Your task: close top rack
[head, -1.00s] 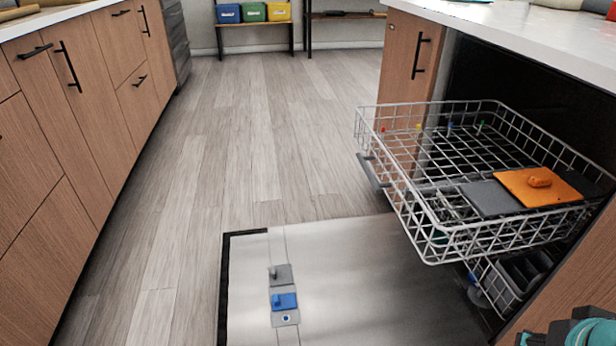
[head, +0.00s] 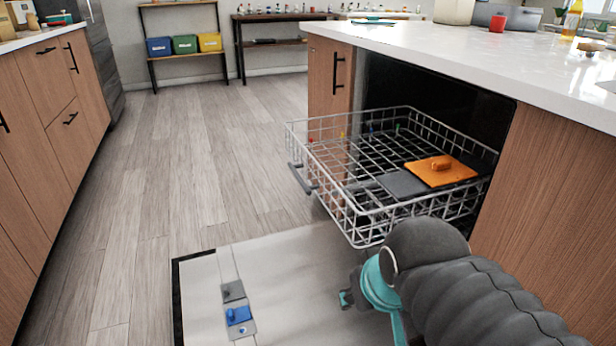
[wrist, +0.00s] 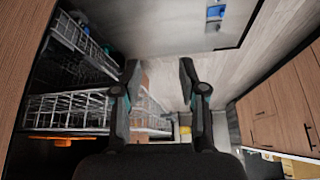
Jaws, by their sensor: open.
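The top rack (head: 362,235) of the dishwasher is a white wire basket, pulled out from under the island counter. It has a grey handle (head: 301,178) on its outer left side. An orange piece (head: 441,171) and a dark grey panel (head: 402,184) lie in its right part. The rack also shows at the left in the wrist view (wrist: 68,108). My gripper (wrist: 163,75) is open and empty in the wrist view, with the rack to its left. In the head view my arm is in front of the rack's near side and largely hides my gripper.
The lowered dishwasher door (head: 280,275) lies flat below the rack, with a blue latch (head: 238,315) on it. Cabinets (head: 50,130) stand at the left. The wood floor (head: 190,150) between is clear.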

